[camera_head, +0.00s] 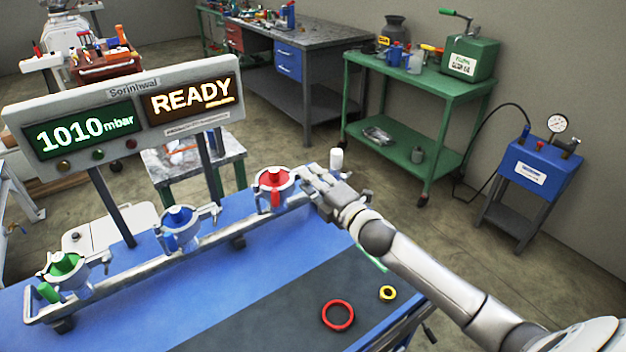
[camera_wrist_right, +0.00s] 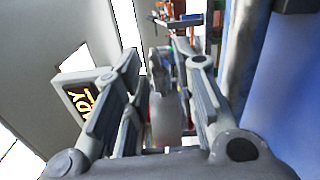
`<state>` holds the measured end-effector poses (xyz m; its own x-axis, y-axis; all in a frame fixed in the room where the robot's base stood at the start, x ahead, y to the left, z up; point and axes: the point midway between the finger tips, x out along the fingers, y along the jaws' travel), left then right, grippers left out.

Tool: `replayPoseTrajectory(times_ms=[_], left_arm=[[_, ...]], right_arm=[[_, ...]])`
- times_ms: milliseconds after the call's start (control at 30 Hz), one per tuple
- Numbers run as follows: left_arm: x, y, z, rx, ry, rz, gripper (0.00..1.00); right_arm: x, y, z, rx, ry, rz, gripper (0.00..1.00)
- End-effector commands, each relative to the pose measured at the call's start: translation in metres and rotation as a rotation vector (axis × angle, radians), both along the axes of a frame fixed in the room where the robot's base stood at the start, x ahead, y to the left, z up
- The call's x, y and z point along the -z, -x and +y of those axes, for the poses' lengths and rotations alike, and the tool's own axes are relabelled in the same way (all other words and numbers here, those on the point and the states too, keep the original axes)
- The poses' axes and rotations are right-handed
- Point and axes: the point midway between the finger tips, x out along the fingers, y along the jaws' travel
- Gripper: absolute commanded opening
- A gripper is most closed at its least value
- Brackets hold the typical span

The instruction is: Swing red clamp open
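The red clamp (camera_head: 275,180) is a grey metal ring around a red centre, at the far right end of the rail. My right gripper (camera_head: 318,186) is at its right side, close to the clamp's grey metal parts. In the right wrist view the fingers of the right gripper (camera_wrist_right: 166,75) stand apart, with a pale grey part (camera_wrist_right: 166,122) between them. A gap shows beside each finger, but contact cannot be told for sure. My left gripper is not in view.
A blue clamp (camera_head: 180,228) and a green clamp (camera_head: 68,268) sit further left on the grey rail (camera_head: 130,272). The display board (camera_head: 135,105) reads 1010 mbar and READY.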

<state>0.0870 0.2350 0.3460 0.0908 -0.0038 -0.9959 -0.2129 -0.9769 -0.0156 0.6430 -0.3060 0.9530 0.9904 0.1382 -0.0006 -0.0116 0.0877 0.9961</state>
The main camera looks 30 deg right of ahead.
Motion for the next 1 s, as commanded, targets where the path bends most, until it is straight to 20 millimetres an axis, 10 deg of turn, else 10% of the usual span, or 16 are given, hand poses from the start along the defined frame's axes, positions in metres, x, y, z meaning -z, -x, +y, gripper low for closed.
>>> replayPoseTrajectory(times_ms=[200,433,1000], left_arm=[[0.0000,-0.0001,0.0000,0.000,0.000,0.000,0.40],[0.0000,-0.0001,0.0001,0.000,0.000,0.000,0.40],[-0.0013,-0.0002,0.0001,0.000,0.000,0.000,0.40]], right_arm=[[0.0002,-0.0001,0.0003,-0.001,0.000,0.000,0.27],[0.0002,0.0000,0.0002,0.000,0.000,0.000,0.00],[0.0001,0.0002,-0.0002,0.000,0.058,-0.007,0.00]])
